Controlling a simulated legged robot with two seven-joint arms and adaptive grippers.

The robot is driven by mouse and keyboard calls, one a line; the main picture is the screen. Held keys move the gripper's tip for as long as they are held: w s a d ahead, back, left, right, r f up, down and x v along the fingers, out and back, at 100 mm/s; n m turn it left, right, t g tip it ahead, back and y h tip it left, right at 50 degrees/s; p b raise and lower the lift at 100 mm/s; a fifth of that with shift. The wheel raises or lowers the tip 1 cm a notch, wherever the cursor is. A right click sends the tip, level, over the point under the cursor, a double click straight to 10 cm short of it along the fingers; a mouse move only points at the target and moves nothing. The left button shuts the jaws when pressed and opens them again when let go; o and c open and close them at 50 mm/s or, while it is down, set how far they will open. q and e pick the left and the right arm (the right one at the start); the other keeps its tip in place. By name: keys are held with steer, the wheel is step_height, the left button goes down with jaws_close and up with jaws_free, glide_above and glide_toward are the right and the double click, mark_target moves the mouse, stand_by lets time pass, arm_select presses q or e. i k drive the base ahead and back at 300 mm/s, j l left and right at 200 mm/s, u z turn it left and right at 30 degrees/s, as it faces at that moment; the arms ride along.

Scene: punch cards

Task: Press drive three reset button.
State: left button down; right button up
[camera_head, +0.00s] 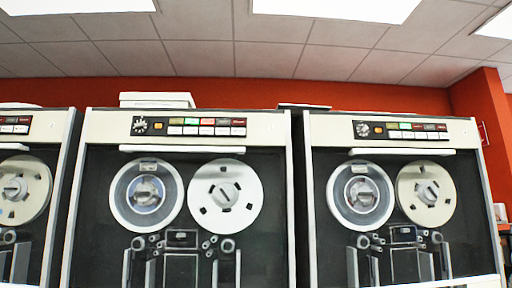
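Three tape drives stand side by side in the head view. The middle drive (104,128) has a cream top panel with a round dial (140,125), an orange button (159,126), coloured lamps (207,122) and a row of white buttons (206,131). The right drive (460,132) has a similar panel with a row of buttons (417,135). The left drive (50,127) is cut off by the picture edge, with part of its button row (14,129) showing. Labels are too small to read, so I cannot tell which button is reset or which drive is three. Neither gripper shows.
A pale box (157,100) lies on top of the middle drive. Orange-red walls (250,92) stand behind the drives. Narrow dark gaps separate the cabinets. No obstacle shows in front of the panels. The floor is out of view.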

mark_target(238, 132)
steer(key=i+j+z, duration=0.1)
steer(key=i, duration=0.25)
steer(key=i+j, duration=0.15)
steer(key=i, duration=0.25)
steer(key=i+j+z, duration=0.15)
steer(key=i, duration=0.2)
